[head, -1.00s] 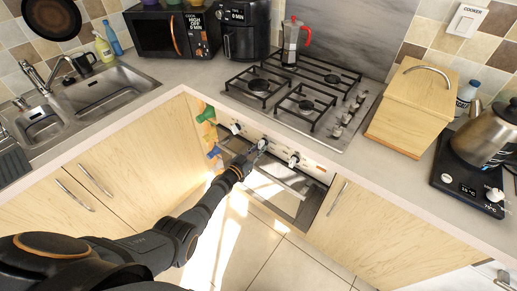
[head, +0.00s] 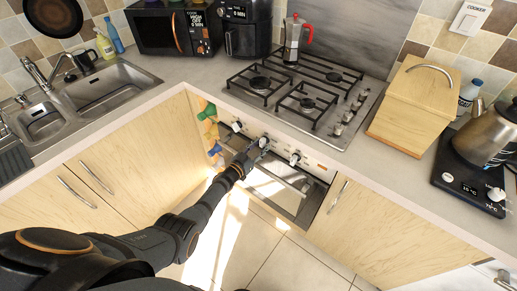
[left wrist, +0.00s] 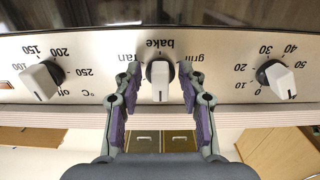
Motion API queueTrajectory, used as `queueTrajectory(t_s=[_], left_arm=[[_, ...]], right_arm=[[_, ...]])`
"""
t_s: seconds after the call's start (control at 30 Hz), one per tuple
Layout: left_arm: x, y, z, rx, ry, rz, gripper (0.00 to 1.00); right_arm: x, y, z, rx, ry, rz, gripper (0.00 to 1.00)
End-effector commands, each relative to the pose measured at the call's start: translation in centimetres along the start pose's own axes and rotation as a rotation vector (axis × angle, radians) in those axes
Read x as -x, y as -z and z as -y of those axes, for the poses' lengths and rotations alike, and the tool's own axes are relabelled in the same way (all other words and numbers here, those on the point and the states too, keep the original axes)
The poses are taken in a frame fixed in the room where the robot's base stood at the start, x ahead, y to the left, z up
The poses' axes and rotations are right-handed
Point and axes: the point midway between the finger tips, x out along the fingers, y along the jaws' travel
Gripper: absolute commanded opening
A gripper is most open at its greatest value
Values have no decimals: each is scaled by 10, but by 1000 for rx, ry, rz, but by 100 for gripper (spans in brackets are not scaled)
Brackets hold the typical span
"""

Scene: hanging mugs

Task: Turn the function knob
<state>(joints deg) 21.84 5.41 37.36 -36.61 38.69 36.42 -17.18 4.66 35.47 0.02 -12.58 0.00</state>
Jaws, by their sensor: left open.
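The function knob (left wrist: 160,82) is the middle white knob on the oven's front panel, with "fan", "bake" and "grill" printed around it, upside down in the left wrist view. Its grip bar stands upright in that view, in line with "bake". It also shows in the head view (head: 263,142). My left gripper (left wrist: 160,92) is open, with one finger on each side of the knob. A gap shows between each finger and the knob. In the head view my left gripper (head: 254,151) is in front of the oven panel. My right gripper is not in view.
A temperature knob (left wrist: 40,82) and a timer knob (left wrist: 278,80) flank the fingers. The oven door (head: 272,190) lies below the panel. The hob (head: 300,95) and worktop edge are above.

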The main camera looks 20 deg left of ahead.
Motion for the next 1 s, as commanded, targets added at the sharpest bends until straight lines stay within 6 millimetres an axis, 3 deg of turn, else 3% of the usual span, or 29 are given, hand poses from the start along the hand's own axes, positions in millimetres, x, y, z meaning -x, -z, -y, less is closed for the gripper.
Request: queueTrajectory(t_s=[0.23,0.6,0.77,1.0], left_arm=[[25,-2,0,-3,0,2,41],[106,-1,0,-1,-1,3,41],[119,-1,0,0,0,2,41],[120,0,0,0,0,1,41]], right_arm=[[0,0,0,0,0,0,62],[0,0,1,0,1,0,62],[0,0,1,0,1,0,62],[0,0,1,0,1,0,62]])
